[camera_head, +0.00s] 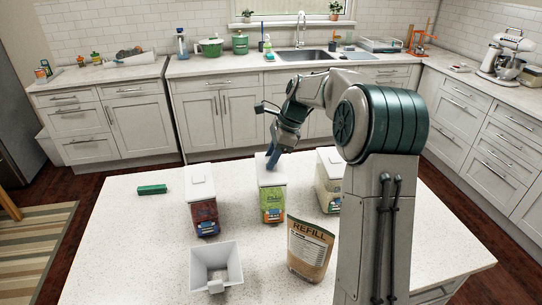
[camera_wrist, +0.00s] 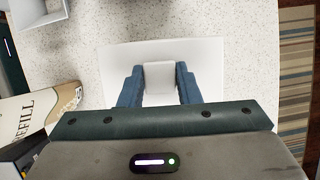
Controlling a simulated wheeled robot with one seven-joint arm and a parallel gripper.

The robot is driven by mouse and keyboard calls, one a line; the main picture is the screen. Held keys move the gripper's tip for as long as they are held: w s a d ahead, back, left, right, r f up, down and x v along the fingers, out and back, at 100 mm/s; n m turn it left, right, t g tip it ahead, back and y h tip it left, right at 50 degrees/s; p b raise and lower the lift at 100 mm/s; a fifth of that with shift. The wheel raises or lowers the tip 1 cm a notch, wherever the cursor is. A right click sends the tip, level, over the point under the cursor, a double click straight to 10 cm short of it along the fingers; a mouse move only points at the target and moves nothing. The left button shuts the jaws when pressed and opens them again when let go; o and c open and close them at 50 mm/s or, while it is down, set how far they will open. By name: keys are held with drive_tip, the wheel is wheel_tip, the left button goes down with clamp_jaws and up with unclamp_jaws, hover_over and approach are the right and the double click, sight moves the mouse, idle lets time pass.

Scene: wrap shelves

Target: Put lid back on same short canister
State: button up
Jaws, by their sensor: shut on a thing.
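A canister with a green label (camera_head: 272,210) stands in the middle of a row of three on the island. A white lid (camera_head: 271,178) is at its top; it also shows in the wrist view (camera_wrist: 205,62). My gripper (camera_head: 273,160) is above this canister, its blue fingers shut on the lid's white knob (camera_wrist: 159,78). I cannot tell whether the lid is fully seated or slightly above the rim. The left canister (camera_head: 203,213) has reddish contents and a white lid with a knob. The right canister (camera_head: 330,190) is partly hidden by my arm.
An empty white open container (camera_head: 216,262) stands at the front left, a brown refill bag (camera_head: 309,250) at the front right. The island counter (camera_head: 130,240) is clear at the left.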

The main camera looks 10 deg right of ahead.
drive_tip(key=shift+f, duration=0.2)
idle(0.5)
drive_tip(key=o, duration=1.6)
drive_tip(key=shift+o, duration=0.2)
wheel_tip(320, 180, up, 7)
drive_tip(key=p, duration=0.6)
drive_tip(key=shift+p, duration=0.4)
